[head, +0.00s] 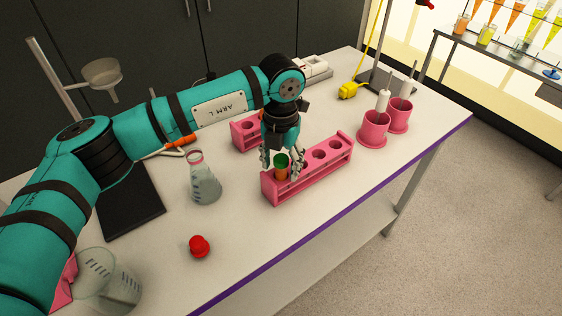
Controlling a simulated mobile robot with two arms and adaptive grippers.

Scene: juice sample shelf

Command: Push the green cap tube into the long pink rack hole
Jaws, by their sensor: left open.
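The long pink rack (325,165) stands on the white table, right of the picture's middle, with several round holes in its top. The green cap tube (282,161) has an orange body below its green top and stands upright at the rack's near left end. How deep it sits in the hole is hard to tell. My left gripper (282,168) points down over that end of the rack, open, with its fingers on either side of the tube. Whether the fingers touch the tube cannot be seen. My right gripper is not in view.
A shorter pink rack (246,133) stands behind my left gripper. A flask (204,186), a red cap (200,246) and a beaker (112,282) stand to the left. Pink cups (374,129) with white tools stand at the right. The table's front right area is clear.

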